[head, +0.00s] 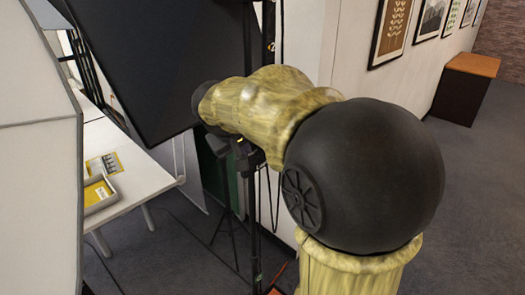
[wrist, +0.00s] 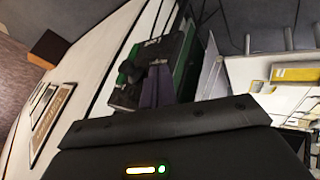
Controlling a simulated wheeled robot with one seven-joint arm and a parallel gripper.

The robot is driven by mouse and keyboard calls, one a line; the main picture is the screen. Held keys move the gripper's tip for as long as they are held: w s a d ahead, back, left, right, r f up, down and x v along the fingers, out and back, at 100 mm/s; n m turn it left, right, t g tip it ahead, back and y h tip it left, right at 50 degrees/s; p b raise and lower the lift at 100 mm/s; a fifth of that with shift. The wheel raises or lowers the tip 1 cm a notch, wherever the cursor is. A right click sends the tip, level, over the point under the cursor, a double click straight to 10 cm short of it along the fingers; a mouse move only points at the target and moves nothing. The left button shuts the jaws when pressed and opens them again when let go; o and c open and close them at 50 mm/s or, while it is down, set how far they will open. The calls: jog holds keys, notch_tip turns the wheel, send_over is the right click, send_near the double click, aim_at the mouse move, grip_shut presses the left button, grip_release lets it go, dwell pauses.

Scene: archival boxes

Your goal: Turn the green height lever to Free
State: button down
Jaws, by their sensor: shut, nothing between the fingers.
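The green height lever cannot be made out in either view. In the wrist view my gripper (wrist: 157,68) reaches up from its dark housing, with narrow purple-grey fingers close together and nothing visible held. A green panel or case (wrist: 187,62) with dark parts is beyond the fingers; I cannot tell whether they touch it. A green surface (head: 238,185) also shows in the head view, behind a dark stand (head: 254,215). My arm covers the middle of the head view, and my fingertips cannot be made out there.
A large black panel (head: 160,55) hangs at upper left. A white faceted panel (head: 40,150) fills the left edge. Framed pictures (head: 393,28) hang on the wall; a wood-topped cabinet (head: 466,88) stands far right.

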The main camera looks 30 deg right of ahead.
jog(key=p+x, duration=0.1)
jog(key=x, duration=0.5)
jog(key=d+p, duration=0.1)
jog(key=d, duration=0.2)
jog(key=w+d+f+p, duration=0.1)
jog(key=shift+w+d+p, duration=0.1)
jog(key=shift+d+p, duration=0.1)
jog(key=shift+p, duration=0.15)
jog(key=shift+b, duration=0.45)
